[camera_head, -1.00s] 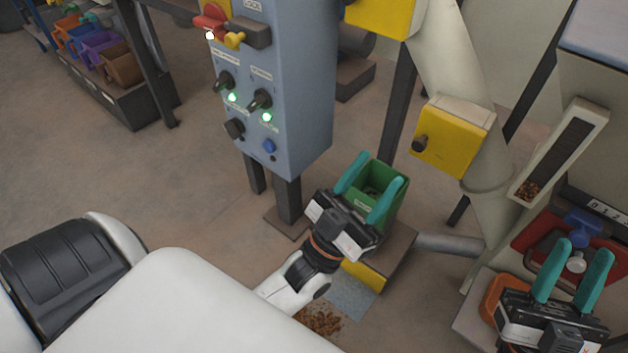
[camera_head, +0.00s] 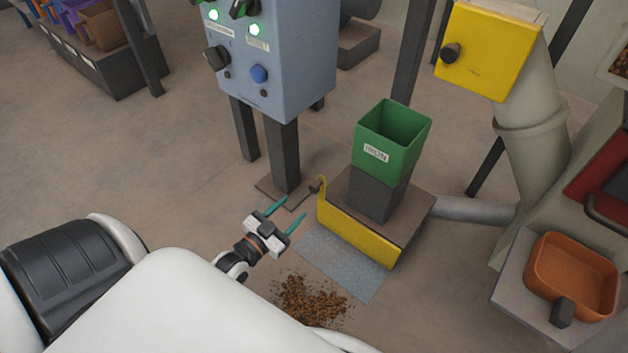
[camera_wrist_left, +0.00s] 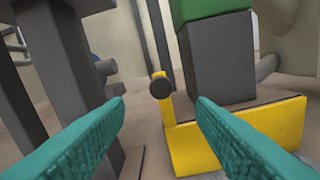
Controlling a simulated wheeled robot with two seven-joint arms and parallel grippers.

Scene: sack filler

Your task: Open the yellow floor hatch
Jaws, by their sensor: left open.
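The yellow floor hatch (camera_head: 357,238) is a low upright panel along the front of a dark floor box. A dark round knob (camera_head: 317,186) sits on a raised tab at its left end. My left gripper (camera_head: 294,208) is open and empty, just left of the hatch and apart from it. In the left wrist view the hatch (camera_wrist_left: 240,136) fills the lower right, and the knob (camera_wrist_left: 160,88) shows midway between the two teal fingers, beyond their tips. My right gripper is out of view.
A green bin (camera_head: 392,140) stands on a block on the floor box (camera_head: 415,210). A blue-grey control cabinet (camera_head: 285,75) on dark legs stands behind my left gripper. Brown pellets (camera_head: 310,298) lie near a grey floor plate (camera_head: 343,262). An orange tray (camera_head: 570,275) is at right.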

